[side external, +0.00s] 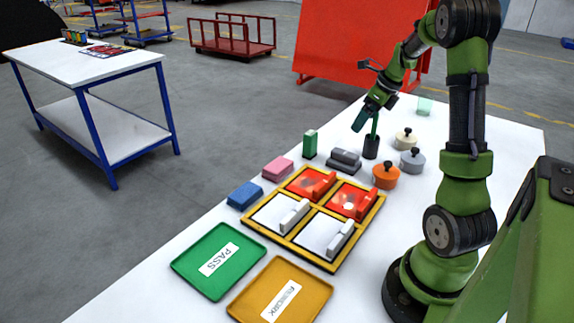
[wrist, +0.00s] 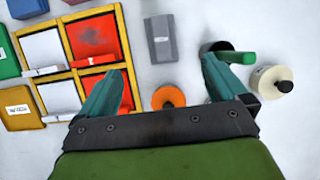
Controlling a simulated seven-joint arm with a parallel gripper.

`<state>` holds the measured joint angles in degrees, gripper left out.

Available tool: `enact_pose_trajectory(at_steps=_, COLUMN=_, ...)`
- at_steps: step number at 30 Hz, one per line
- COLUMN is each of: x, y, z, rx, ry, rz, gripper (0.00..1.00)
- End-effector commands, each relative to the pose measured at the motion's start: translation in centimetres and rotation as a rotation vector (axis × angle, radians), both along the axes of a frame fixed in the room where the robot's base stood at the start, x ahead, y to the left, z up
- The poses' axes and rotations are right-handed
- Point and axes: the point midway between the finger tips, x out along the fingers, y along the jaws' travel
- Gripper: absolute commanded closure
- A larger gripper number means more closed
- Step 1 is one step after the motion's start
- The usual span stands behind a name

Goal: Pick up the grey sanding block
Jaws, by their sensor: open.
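The grey sanding block (side external: 344,160) lies on the white table behind the tray of panels, with a raised ridge along its top. It also shows in the wrist view (wrist: 161,40) at the top middle, just beyond the space between my fingertips. My gripper (side external: 361,118) is open and empty, above the table near the block and the black cup. In the wrist view my gripper (wrist: 165,68) has its fingers spread wide, apart from the block. Nothing hides the block in either view.
A black cup (side external: 371,147) holding a green-handled tool stands right of the block. Orange (side external: 386,176), grey (side external: 411,160) and cream (side external: 405,139) knobbed discs stand nearby. Green (side external: 310,143), pink (side external: 278,168) and blue (side external: 244,195) blocks lie left. A yellow-framed tray (side external: 333,266) lies in front.

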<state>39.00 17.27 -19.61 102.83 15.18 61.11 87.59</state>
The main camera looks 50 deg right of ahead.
Motion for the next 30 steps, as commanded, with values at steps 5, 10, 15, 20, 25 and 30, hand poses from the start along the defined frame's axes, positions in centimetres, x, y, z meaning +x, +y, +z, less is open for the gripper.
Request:
enact_pose_trajectory(at_steps=5, x=0.7, y=0.2, z=-2.1, rx=0.015, ry=0.004, rz=-0.02, gripper=0.01)
enact_pose_trajectory(at_steps=10, x=2.1, y=0.2, z=-5.6, rx=0.015, ry=0.007, rz=-0.019, gripper=0.01)
enact_pose_trajectory(at_steps=15, x=3.4, y=0.2, z=-8.8, rx=0.014, ry=0.005, rz=-0.017, gripper=0.01)
enact_pose_trajectory(at_steps=20, x=4.2, y=0.1, z=-10.5, rx=0.011, ry=0.003, rz=-0.016, gripper=0.01)
enact_pose_trajectory(at_steps=25, x=4.5, y=0.1, z=-11.5, rx=0.01, ry=0.003, rz=-0.015, gripper=0.01)
enact_pose_trajectory(at_steps=30, x=4.9, y=-0.2, z=-14.1, rx=0.011, ry=0.004, rz=-0.017, gripper=0.01)
